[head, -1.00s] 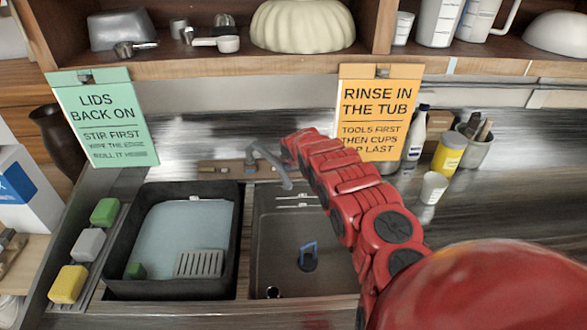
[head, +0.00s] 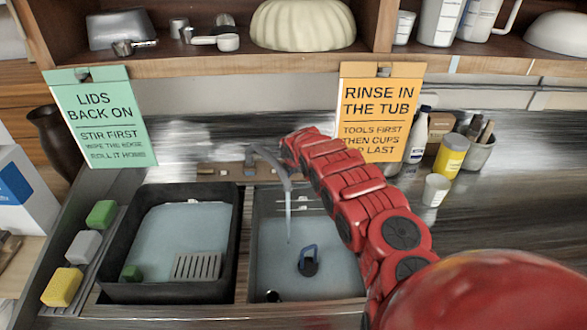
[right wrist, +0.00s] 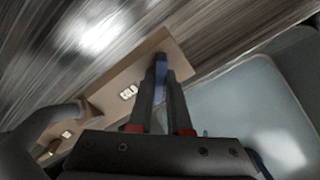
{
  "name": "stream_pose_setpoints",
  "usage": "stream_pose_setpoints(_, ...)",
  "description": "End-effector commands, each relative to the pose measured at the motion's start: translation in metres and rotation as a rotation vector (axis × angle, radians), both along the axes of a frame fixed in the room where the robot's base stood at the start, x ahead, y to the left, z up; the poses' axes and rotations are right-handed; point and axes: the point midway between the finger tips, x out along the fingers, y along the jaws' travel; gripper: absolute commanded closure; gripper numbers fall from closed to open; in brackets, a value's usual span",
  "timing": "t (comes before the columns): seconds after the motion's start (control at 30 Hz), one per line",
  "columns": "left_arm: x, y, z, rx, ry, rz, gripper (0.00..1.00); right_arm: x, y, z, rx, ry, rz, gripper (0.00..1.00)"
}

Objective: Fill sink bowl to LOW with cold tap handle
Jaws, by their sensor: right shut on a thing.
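The sink bowl (head: 263,206) is the grey right-hand basin. Water (head: 335,272) covers its floor, and pale marks show on its back wall; I cannot read which line the water meets. The tap spout (head: 270,160) pours a thin stream (head: 288,215) into the bowl. The cold tap handle (right wrist: 161,62) is blue and shows between my fingertips in the right wrist view. My right gripper (right wrist: 160,75) is shut on it. In the head view my red right arm hides the handle and covers part of the bowl's right side. My left gripper is out of view.
A dark tub (head: 120,235) with water and a grey slotted piece stands left of the bowl. A blue-handled item (head: 308,261) sits in the bowl. Several sponges lie at the far left. A white cup (head: 436,190) and bottles stand on the right. Two signs hang behind.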

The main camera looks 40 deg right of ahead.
Motion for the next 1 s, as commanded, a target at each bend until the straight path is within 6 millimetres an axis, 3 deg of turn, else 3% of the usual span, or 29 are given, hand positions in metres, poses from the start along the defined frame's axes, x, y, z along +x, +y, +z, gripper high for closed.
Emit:
stream_pose_setpoints(0.6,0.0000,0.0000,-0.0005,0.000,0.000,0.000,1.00,-0.0005,0.0009,-0.0013,-0.018,0.015,0.032,1.00)
stream_pose_setpoints(0.63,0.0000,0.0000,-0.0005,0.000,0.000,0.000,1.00,-0.0005,0.0009,-0.0012,-0.018,0.015,0.032,0.79)
stream_pose_setpoints(0.77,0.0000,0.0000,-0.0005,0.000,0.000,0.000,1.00,-0.0004,0.0006,-0.0008,-0.019,0.015,0.032,0.55)
stream_pose_setpoints(1.0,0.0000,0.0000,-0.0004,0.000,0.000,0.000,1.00,-0.0002,0.0003,-0.0005,-0.020,0.014,0.032,0.54)
